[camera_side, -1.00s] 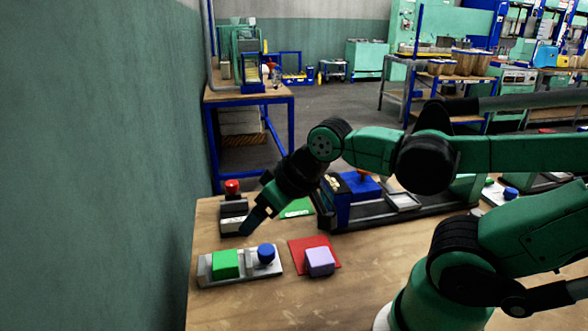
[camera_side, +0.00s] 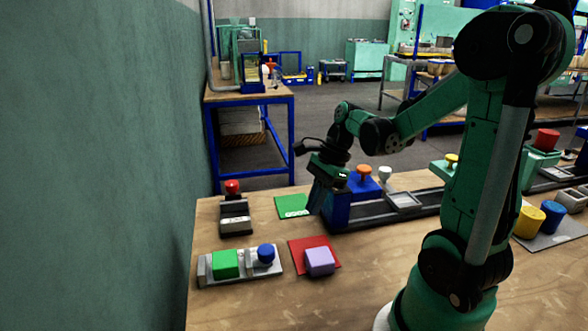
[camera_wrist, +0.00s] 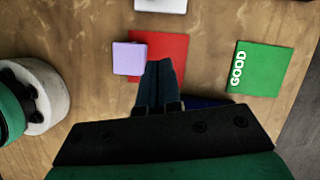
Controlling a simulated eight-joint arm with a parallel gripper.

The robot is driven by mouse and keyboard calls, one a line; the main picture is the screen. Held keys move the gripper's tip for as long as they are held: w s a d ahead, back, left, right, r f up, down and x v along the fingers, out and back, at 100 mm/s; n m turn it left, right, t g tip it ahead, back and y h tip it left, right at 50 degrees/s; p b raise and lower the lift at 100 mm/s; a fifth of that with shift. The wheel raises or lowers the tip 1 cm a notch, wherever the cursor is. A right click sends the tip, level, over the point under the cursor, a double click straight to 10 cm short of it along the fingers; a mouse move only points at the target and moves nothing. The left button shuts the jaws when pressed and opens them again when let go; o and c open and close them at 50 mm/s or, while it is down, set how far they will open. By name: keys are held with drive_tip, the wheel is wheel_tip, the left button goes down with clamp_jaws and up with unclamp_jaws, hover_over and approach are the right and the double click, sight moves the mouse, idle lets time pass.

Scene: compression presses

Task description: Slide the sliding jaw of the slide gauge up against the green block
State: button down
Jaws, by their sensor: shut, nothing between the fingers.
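The slide gauge (camera_side: 205,272) is a light grey plate at the front left of the table in the side view. The green block (camera_side: 225,264) sits on it toward its left end. The sliding jaw, topped by a blue knob (camera_side: 265,253), is just right of the block; I cannot tell whether they touch. My gripper (camera_side: 315,203) is shut and empty, pointing down well behind and to the right of the gauge. In the wrist view its fingertips (camera_wrist: 160,66) show over a red mat, and the gauge cannot be made out clearly.
A lilac block (camera_side: 319,262) sits on the red mat (camera_side: 303,245) right of the gauge. A red-knobbed grey device (camera_side: 235,215) stands behind the gauge. A green GOOD mat (camera_side: 291,204) and a blue-and-black press (camera_side: 340,211) are near my gripper.

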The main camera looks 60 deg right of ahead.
sight(276, 260)
drive_tip(key=x, duration=0.6)
drive_tip(key=shift+w+a+f, duration=0.1)
drive_tip(key=shift+a+f, duration=0.05)
drive_tip(key=shift+f, duration=0.2)
drive_tip(key=shift+w+a+r, duration=0.1)
drive_tip(key=shift+w+a, duration=0.2)
drive_tip(key=shift+a, duration=0.3)
drive_tip(key=shift+w+a+r, duration=0.1)
drive_tip(key=shift+w+a, duration=0.25)
drive_tip(key=shift+a, duration=0.25)
drive_tip(key=shift+w+a, duration=0.3)
drive_tip(key=shift+a, duration=0.2)
